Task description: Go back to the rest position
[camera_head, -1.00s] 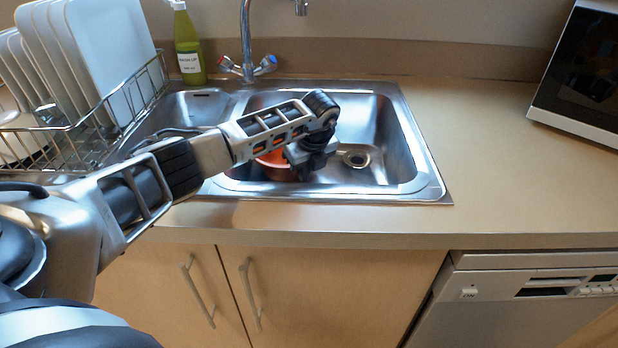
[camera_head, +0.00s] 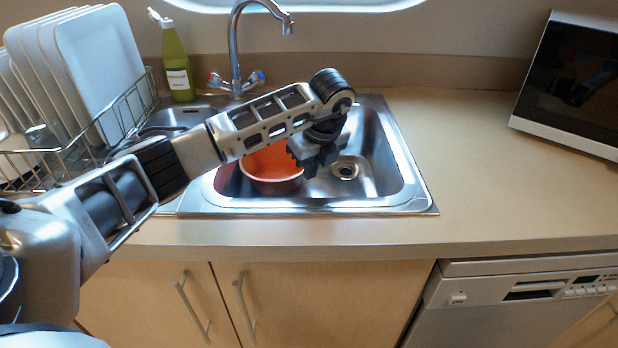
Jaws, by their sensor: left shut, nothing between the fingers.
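My left arm reaches in from the left over the sink (camera_head: 412,190). My left gripper (camera_head: 312,172) points down above the basin, beside the right side of an orange bowl (camera_head: 268,180). The gripper is shut and holds nothing. The bowl sits in the basin, and my left forearm hides part of its top. I cannot tell whether the gripper touches the bowl's rim. My right gripper is out of view.
A rack of white plates (camera_head: 95,60) stands at the left, close to my left arm. A green bottle (camera_head: 177,65) and the tap (camera_head: 236,50) stand behind the sink. A dark-fronted appliance (camera_head: 575,85) is at the right. The counter between (camera_head: 480,170) is clear.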

